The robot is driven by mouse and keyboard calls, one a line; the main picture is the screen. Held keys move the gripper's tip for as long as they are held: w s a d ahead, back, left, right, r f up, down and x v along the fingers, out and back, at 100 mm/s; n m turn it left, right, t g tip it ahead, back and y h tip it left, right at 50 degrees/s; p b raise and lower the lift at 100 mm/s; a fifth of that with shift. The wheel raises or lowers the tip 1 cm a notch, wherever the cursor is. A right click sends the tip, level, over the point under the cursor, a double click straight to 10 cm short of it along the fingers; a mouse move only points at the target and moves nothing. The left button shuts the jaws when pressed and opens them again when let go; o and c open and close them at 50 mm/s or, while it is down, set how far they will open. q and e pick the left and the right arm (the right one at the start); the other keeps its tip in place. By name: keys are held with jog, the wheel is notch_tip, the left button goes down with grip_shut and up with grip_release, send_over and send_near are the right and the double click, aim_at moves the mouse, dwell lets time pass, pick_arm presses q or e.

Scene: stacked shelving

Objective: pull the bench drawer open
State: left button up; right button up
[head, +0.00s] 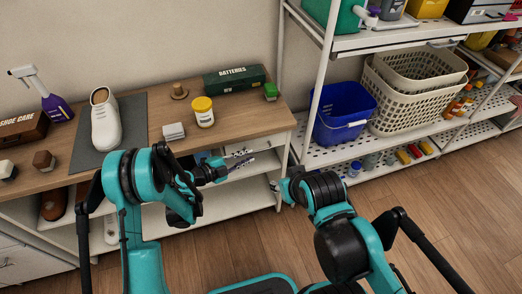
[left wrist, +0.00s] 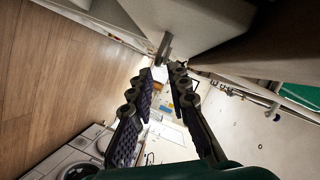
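The wooden-topped bench (head: 150,115) stands against the wall. Its white drawer front (head: 268,139) is under the right end of the top and looks closed, though the arm partly covers it. My left gripper (head: 245,160) is just in front of the drawer. In the left wrist view, the two fingers of my left gripper (left wrist: 162,73) are apart, with a small grey metal handle (left wrist: 165,46) just beyond and between their tips. I cannot tell whether they touch it. My right gripper (head: 280,187) is to the right, in front of the bench's right leg; its fingers are too small to read.
On the bench are a white shoe (head: 105,122), a yellow-lidded jar (head: 203,112), a batteries box (head: 234,79) and small blocks. A shelf rack with a blue bin (head: 342,112) and a beige basket (head: 408,104) stands at right. The wood floor (head: 225,238) in front is clear.

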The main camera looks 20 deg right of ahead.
aim_at(259, 151)
pick_arm(q)
jog(key=shift+w+d+r+p, duration=0.1)
jog(key=shift+w+d+p, duration=0.1)
jog(key=shift+d+p, duration=0.4)
jog(key=x, duration=0.1)
jog(key=b+x, duration=0.1)
jog(key=x, duration=0.1)
jog(key=b+x, duration=0.1)
jog(key=shift+d+f, duration=0.1)
jog(key=shift+f, duration=0.2)
jog(key=shift+w+d, duration=0.25)
jog(key=shift+d, duration=0.25)
grip_shut()
